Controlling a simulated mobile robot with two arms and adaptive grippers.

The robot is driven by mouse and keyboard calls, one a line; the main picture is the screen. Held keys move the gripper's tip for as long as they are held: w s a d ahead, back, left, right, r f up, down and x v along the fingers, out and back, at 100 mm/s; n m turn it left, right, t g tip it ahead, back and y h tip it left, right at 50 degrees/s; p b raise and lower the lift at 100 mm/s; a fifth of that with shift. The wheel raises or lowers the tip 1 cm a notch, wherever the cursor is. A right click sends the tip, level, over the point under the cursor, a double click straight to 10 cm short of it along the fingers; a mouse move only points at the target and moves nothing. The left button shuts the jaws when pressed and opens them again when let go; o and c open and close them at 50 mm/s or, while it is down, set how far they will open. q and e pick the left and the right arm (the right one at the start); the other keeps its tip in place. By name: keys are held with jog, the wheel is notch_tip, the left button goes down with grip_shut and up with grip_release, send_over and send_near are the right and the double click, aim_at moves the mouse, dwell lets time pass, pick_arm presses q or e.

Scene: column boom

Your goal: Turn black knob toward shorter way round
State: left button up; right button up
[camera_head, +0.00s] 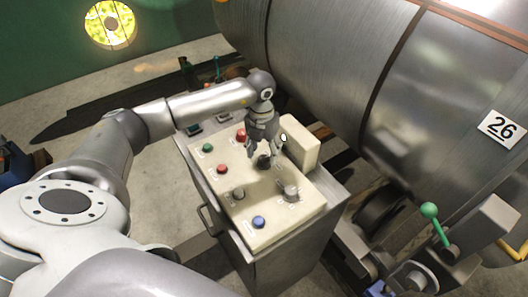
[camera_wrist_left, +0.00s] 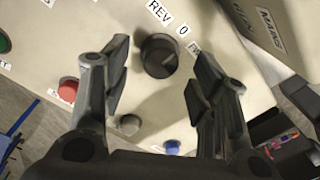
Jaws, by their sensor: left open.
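The black knob (camera_wrist_left: 159,56) sits on the cream control panel (camera_head: 255,213), by labels reading "REV", "0" and a partly covered one starting with "F". In the head view the black knob (camera_head: 264,161) shows just below my left gripper (camera_head: 262,150). My left gripper is open, pointing down at the panel. In the left wrist view its fingers (camera_wrist_left: 160,85) stand either side of the knob, apart from it, with a gap on both sides. The knob's pointer direction is hard to make out. My right gripper is in neither view.
The panel also carries a red button (camera_head: 222,169), a green button (camera_head: 207,148), a blue button (camera_head: 258,222) and grey knobs (camera_head: 291,192). A raised cream box (camera_head: 301,143) stands close right of the gripper. A large metal drum (camera_head: 330,60) lies behind. A green-balled lever (camera_head: 429,210) is at right.

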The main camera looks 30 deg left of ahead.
pick_arm(q)
jog(key=shift+d+f, duration=0.1)
jog(key=shift+f, duration=1.15)
jog(key=c, duration=1)
jog(key=shift+f+m+b, duration=0.15)
jog(key=shift+m+b, duration=0.85)
jog(key=shift+b, duration=0.05)
jog(key=shift+w+m+b, duration=0.1)
jog(key=shift+m+b, duration=1.05)
jog(key=shift+m, duration=0.05)
jog(key=shift+r+m+b, duration=0.2)
jog(key=shift+m+b, duration=1.45)
jog(key=shift+m, duration=0.65)
jog(key=shift+c, duration=0.2)
